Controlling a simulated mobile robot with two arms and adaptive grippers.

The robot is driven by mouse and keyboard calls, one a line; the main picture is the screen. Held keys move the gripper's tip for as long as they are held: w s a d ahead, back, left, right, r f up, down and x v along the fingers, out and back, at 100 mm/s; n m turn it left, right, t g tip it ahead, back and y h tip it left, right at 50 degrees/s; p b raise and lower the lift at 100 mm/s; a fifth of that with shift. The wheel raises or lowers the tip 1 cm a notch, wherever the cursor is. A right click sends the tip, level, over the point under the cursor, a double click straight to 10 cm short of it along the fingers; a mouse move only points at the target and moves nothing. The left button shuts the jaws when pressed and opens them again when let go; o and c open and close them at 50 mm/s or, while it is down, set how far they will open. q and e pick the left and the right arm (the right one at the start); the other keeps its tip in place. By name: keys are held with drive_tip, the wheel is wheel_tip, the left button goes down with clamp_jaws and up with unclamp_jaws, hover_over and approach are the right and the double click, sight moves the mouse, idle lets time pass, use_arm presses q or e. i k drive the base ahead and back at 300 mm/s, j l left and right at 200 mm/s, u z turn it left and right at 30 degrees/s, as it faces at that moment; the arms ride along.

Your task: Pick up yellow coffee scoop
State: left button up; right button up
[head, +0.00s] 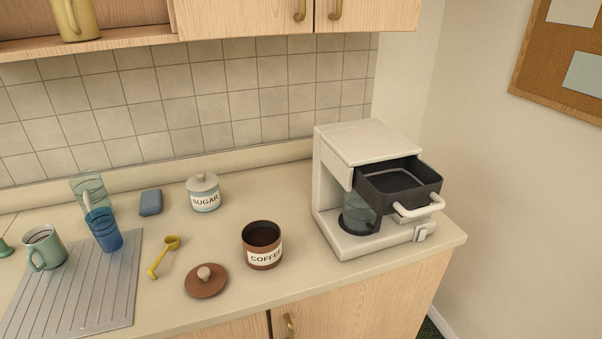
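The yellow coffee scoop (161,260) lies on the beige counter in the head view. Its round bowl points to the upper right and its handle runs down to the lower left. It lies between the grey ribbed drain mat and the brown coffee canister (261,254). Nothing touches it or covers it. Neither of my grippers shows in the head view.
The canister is open with dark contents; its brown lid (206,283) lies beside it. A coffee maker (365,146) with its basket drawer out stands at right. A sugar jar (203,195), blue sponge (150,203), blue cup (105,236) and green mug (46,252) stand around. Cabinets hang above.

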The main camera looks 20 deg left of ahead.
sight(163, 254)
drive_tip(key=u, duration=1.65)
